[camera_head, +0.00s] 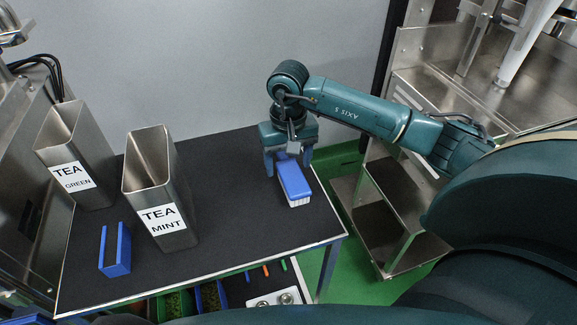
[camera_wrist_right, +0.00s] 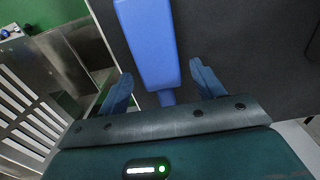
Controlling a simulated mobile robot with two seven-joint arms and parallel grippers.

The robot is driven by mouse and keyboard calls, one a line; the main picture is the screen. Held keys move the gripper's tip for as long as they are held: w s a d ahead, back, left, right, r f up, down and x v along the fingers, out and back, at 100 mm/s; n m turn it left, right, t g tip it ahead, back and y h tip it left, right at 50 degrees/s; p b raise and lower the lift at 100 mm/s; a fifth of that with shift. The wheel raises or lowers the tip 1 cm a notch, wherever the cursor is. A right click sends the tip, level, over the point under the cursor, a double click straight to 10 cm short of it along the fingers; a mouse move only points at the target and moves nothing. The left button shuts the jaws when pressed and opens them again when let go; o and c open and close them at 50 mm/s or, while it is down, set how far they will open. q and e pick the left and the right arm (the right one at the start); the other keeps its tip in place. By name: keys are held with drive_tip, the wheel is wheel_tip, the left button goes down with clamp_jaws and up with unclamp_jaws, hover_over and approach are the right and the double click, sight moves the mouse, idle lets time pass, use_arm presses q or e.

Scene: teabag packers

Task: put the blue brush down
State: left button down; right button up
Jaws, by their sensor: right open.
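The blue brush (camera_head: 294,181) has a blue back and pale bristles underneath. It lies on the black table top (camera_head: 235,225) near the right edge, bristles down. My right gripper (camera_head: 288,160) is over the brush's far end, its fingers apart. In the right wrist view the brush (camera_wrist_right: 147,40) runs up from between the two open fingers (camera_wrist_right: 163,88), with a visible gap on each side. My left gripper is not in view.
Two steel bins stand on the left of the table, one labelled TEA GREEN (camera_head: 76,160) and one TEA MINT (camera_head: 155,190). A blue U-shaped holder (camera_head: 117,250) stands at the front left. A steel shelf unit (camera_head: 395,205) is right of the table. The table's middle is clear.

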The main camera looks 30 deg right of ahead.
sight(288, 166)
wheel_tip(288, 166, up, 10)
drive_tip(key=shift+b, duration=0.45)
